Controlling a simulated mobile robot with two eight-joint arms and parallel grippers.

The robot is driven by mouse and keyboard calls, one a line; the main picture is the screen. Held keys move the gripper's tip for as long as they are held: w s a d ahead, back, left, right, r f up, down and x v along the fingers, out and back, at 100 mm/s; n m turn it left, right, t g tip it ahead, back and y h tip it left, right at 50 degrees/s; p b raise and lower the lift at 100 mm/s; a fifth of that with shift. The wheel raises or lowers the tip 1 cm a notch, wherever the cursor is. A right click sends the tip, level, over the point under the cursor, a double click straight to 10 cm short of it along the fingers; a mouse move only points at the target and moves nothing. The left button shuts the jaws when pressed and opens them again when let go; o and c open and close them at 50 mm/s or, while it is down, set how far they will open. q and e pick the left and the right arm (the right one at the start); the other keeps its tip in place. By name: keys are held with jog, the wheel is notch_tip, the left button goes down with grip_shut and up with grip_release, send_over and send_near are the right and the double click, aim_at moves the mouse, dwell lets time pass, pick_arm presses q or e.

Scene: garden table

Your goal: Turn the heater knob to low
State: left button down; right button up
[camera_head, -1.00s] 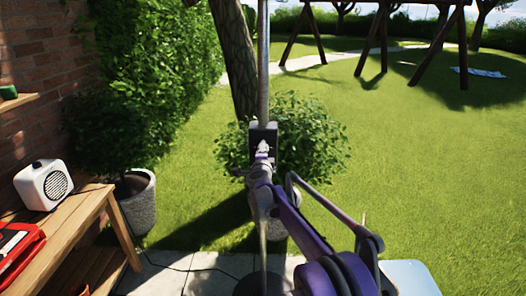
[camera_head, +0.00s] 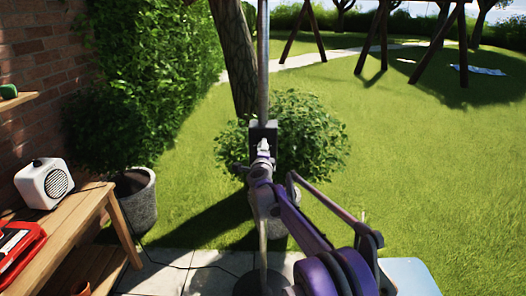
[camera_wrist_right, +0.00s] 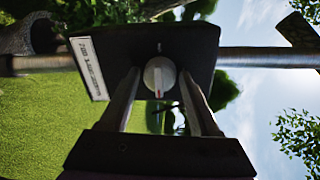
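The heater's dark control box (camera_head: 257,131) is mounted on a metal pole (camera_head: 263,60) in the head view. In the right wrist view the box (camera_wrist_right: 200,45) fills the upper middle and appears turned sideways. Its round, pale knob (camera_wrist_right: 160,77) has a red mark at its lower edge in the picture. A white label with dark print (camera_wrist_right: 88,68) lies along the box's left edge. My right gripper (camera_wrist_right: 160,74) is open, with one finger on each side of the knob. Narrow gaps seem to show; contact cannot be told. My left gripper is not in view.
A wooden table (camera_head: 75,218) at the left holds a white speaker-like box (camera_head: 44,184) and a red case (camera_head: 18,246). A potted plant (camera_head: 137,198) stands by the brick wall. A bush (camera_head: 305,135) grows behind the pole. Open lawn lies to the right.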

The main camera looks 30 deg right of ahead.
jog(key=shift+o, duration=1)
jog(key=shift+s, duration=0.1)
jog(key=b+v, duration=0.1)
jog(key=v, duration=0.9)
jog(key=shift+s+a+b, duration=0.2)
jog(key=shift+s+b, duration=0.1)
jog(key=shift+b, duration=0.1)
